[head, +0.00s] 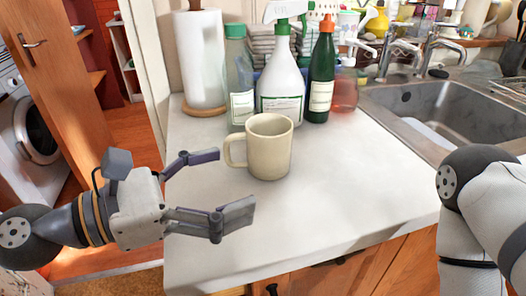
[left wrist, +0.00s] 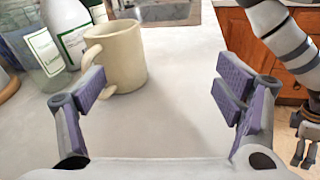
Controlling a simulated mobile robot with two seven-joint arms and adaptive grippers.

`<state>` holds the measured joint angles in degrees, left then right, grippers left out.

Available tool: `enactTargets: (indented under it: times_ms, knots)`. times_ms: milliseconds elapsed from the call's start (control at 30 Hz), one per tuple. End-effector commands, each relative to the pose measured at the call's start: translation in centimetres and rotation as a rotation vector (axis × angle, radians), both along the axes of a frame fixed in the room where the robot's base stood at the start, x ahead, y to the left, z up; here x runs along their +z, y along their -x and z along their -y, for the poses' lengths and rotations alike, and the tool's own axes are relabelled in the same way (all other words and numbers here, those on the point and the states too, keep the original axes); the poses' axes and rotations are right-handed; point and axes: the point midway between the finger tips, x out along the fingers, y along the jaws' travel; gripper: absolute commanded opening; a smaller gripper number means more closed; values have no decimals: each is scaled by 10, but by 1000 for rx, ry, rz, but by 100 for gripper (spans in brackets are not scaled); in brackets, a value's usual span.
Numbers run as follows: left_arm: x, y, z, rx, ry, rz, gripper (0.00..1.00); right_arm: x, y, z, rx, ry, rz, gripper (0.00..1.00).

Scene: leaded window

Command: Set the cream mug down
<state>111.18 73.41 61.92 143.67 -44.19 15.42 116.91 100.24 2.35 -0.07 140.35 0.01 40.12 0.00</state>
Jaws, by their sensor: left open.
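The cream mug (head: 270,148) stands upright on the white counter (head: 335,190), its handle toward the left. My left gripper (head: 232,182) is open and empty, just left of and in front of the mug. In the left wrist view, the mug (left wrist: 118,55) is beyond the left finger, its lower part close to the fingertip; I cannot tell whether they touch. The space between the fingers (left wrist: 160,90) shows only bare counter. In the head view my right arm comes in at the right edge, but its gripper is out of frame. What looks like its fingers (left wrist: 306,142) shows at the left wrist view's right edge.
Behind the mug stand a paper towel roll (head: 201,60), a clear bottle (head: 240,85), a white spray bottle (head: 281,80) and a dark green bottle (head: 321,75). A steel sink (head: 440,105) is at the right. The counter's front area is clear.

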Motion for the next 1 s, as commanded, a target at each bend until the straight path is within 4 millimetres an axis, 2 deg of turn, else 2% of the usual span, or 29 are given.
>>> enactTargets:
  times_ms: [33, 100, 167, 367, 567, 700, 833, 1000]
  knots:
    - [-1, -10, -12, 68, 49, -18, 85, -2, 3, 0, 1, -1, -9, 84]
    - [3, -20, -24, 131, 107, -26, 85, -4, 4, 0, 1, -1, -15, 84]
    - [3, -27, -24, 152, 133, -31, 85, -9, 9, -1, 1, -2, -33, 84]
    - [-4, -54, 7, 151, 132, -39, 85, -40, 40, -1, 3, -1, -138, 84]
    - [10, -70, 26, 152, 131, -23, 85, -32, 32, -1, 4, -1, -112, 84]
    - [21, -90, 44, 151, 130, -19, 85, -27, 28, -1, 4, -2, -97, 84]
    - [17, -103, 58, 152, 131, -26, 85, -30, 30, -1, 4, -1, -105, 84]
    - [18, -105, 60, 154, 133, -26, 85, -30, 30, -1, 4, -1, -105, 84]
